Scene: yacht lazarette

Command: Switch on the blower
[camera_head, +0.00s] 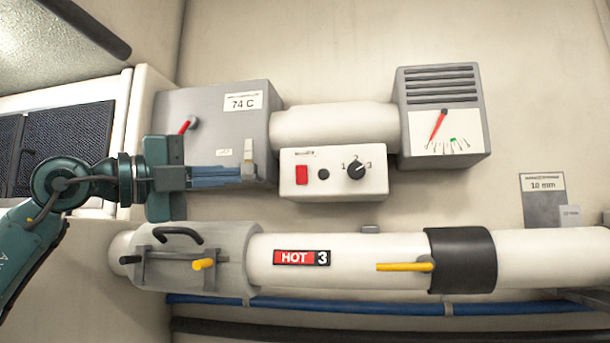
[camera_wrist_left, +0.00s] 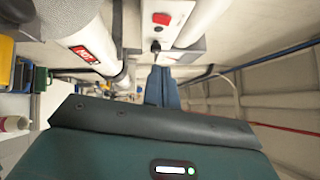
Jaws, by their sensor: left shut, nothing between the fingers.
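A white control box (camera_head: 333,183) with a red rocker switch (camera_head: 302,175), a small black button (camera_head: 323,174) and a black rotary knob (camera_head: 356,170) with numbers around it is mounted under a white duct. Its small label is too blurred to read. My left gripper (camera_head: 247,174) is shut and empty, pointing right, left of the red switch and apart from it in the picture. In the left wrist view the shut fingers (camera_wrist_left: 161,72) point toward the box, whose red switch (camera_wrist_left: 161,19) and knob (camera_wrist_left: 156,46) show beyond the tips. My right gripper is not in view.
A grey box (camera_head: 225,103) labelled 74 C with a red lever (camera_head: 187,125) stands behind my left gripper. A grey gauge unit (camera_head: 442,85) with a red needle is at right. Below runs a white pipe (camera_head: 360,248) marked HOT 3 with yellow handles.

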